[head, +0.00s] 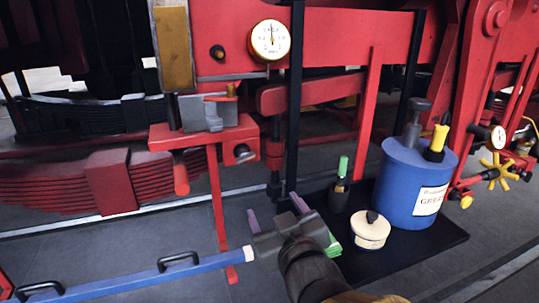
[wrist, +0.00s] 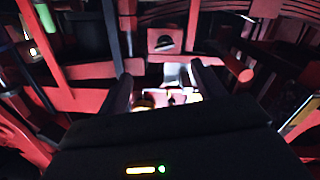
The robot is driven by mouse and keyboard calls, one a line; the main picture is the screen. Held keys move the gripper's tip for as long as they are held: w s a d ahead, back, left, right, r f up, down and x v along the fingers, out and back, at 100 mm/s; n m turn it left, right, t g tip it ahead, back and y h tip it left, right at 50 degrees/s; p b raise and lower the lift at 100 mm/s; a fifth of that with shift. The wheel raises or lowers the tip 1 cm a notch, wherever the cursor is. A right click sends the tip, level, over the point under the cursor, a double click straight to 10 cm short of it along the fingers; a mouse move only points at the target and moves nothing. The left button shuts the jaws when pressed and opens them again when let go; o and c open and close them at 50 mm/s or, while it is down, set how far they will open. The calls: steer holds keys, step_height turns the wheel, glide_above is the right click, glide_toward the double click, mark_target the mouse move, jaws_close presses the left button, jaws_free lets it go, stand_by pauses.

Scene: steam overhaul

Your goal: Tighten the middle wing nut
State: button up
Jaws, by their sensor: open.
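I cannot make out any wing nut for certain in either view. My gripper (head: 276,211) is open in the head view, its two purple-tipped fingers apart, low in front of the red bracket and left of the black mat. In the wrist view my gripper (wrist: 163,82) shows two dark fingers well apart with nothing held between them. Beyond them is a small bright patch of pale grey metal, with some yellow and white, too blurred to name. The red bracket (head: 180,137) carries a grey metal block (head: 205,114) with an orange-red handle.
A blue bar (head: 130,280) lies at lower left. A pressure gauge (head: 269,40) is above. Yellow handwheel (head: 497,171) at right.

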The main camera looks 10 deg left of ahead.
steer(key=shift+a+r+y, duration=0.3)
steer(key=shift+a+r, duration=0.1)
steer(key=shift+r, duration=0.15)
steer(key=shift+s+r, duration=0.1)
steer(key=shift+s, duration=0.05)
steer(key=p, duration=1.2)
glide_toward(245, 157)
steer(key=shift+s+d, duration=0.35)
steer(key=shift+s, duration=0.05)
steer(key=p, duration=0.5)
steer(key=shift+w+a+f, duration=0.3)
steer(key=p+x, duration=0.2)
steer(key=x, duration=0.6)
steer(key=shift+w, duration=0.35)
